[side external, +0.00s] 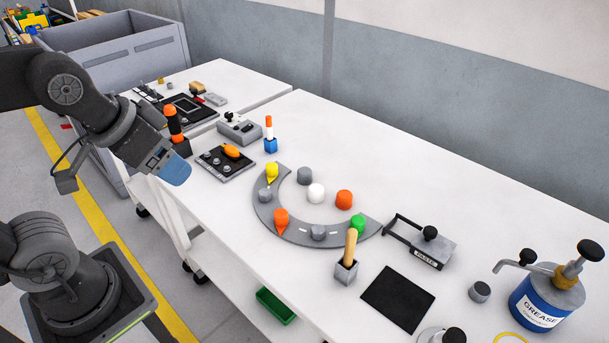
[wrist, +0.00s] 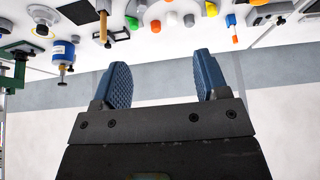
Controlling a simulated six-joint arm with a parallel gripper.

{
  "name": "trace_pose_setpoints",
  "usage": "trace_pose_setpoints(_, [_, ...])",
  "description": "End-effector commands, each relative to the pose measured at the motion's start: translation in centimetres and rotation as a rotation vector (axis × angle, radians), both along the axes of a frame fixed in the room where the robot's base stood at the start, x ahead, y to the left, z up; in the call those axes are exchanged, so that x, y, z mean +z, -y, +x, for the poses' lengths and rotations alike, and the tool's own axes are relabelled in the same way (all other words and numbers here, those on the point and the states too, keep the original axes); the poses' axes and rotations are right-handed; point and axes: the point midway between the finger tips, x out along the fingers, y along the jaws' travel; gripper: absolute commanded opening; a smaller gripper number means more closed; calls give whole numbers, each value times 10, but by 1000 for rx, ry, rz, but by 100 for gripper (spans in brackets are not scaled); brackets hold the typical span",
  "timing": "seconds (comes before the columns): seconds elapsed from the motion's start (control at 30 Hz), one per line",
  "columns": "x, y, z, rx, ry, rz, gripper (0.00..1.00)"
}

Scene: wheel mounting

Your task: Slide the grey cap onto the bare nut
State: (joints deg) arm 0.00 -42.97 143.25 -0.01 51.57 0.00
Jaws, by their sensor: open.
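The grey cap (side external: 304,175) stands loose on the white table, inside the curve of a dark grey arc-shaped plate (side external: 300,237). It appears as a small grey shape in the wrist view (wrist: 188,20). Two grey nut-like pieces sit on the arc, one at its left (side external: 265,195) and one at its front (side external: 318,232); I cannot tell which is bare. Yellow (side external: 271,172), orange (side external: 281,219) and green (side external: 358,225) caps also sit on the arc. My gripper (wrist: 162,80) is open and empty, with blue fingers apart, up and left of the arc in the side view (side external: 172,170).
A white cap (side external: 316,193) and an orange cap (side external: 344,199) stand beside the grey cap. A wooden-handled tool in a holder (side external: 347,262) stands in front of the arc. A black pad (side external: 398,298) and a grease pump (side external: 543,300) are at right. The table's back right is clear.

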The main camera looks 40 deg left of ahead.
Motion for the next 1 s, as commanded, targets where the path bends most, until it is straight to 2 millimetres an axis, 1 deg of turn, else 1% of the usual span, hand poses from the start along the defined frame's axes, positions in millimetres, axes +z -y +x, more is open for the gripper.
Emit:
trace_pose_setpoints(0.03, [0,0,0,0,0,0,72])
trace_pose_setpoints(0.13, [0,0,0,0,0,0,82])
trace_pose_setpoints(0.37, [0,0,1,-2,-1,2,82])
trace_pose_setpoints(0.47, [5,-1,9,-34,-10,26,82])
trace_pose_setpoints(0.53, [10,-3,22,-88,-25,65,82])
trace_pose_setpoints(0.57, [13,-4,30,-118,-34,87,82])
trace_pose_setpoints(0.67, [23,-7,63,-248,-71,176,82])
trace_pose_setpoints(0.7, [25,-9,79,-308,-88,216,82])
trace_pose_setpoints(0.77, [27,-11,103,-396,-112,272,82])
trace_pose_setpoints(0.8, [27,-13,118,-455,-130,309,82])
trace_pose_setpoints(0.87, [25,-15,142,-543,-157,362,82])
trace_pose_setpoints(1.0, [11,-20,198,-757,-223,479,82])
